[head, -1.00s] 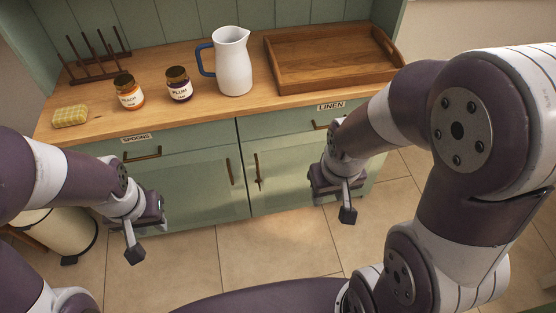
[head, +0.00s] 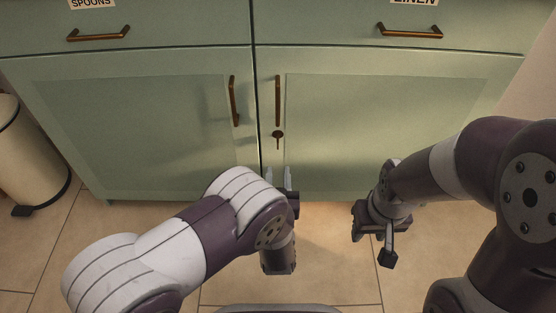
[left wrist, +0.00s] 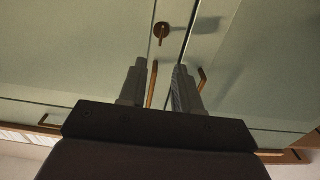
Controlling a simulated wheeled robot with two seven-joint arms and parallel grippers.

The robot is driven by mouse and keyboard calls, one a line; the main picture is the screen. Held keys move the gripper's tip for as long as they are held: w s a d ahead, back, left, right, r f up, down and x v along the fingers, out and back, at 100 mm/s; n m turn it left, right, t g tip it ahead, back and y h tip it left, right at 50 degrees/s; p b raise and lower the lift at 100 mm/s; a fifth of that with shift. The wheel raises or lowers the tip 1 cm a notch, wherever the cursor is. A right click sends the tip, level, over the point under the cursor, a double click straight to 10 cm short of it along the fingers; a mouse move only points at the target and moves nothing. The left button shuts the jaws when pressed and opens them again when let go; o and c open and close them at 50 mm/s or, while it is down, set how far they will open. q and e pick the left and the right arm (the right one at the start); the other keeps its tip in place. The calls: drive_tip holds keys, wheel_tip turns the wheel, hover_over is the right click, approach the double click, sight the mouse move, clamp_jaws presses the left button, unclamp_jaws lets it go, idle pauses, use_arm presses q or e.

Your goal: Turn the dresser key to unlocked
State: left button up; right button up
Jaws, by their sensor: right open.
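The dresser key (head: 278,136) is a small brown key in a round lock plate on the right cupboard door, below that door's handle; its tab hangs straight down. It also shows in the left wrist view (left wrist: 161,31), past my fingertips. My left gripper (head: 278,176) is in front of the doors just below the key. Its two pale fingers stand apart with nothing between them, which the left wrist view (left wrist: 160,72) confirms. It is not touching the key. My right gripper (head: 368,222) is open and empty, low in front of the right door, well away from the key.
The green dresser has a left door (head: 150,125) and a right door (head: 400,115), both shut, with bar handles. Drawers labelled SPOONS and LINEN are above. A cream bin (head: 30,150) stands at the left. The tiled floor in front is clear.

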sight(278, 139)
use_arm(q)
drive_tip(key=w+b, duration=0.6)
drive_tip(key=w, duration=0.6)
drive_tip(key=shift+w+r, duration=0.1)
clamp_jaws()
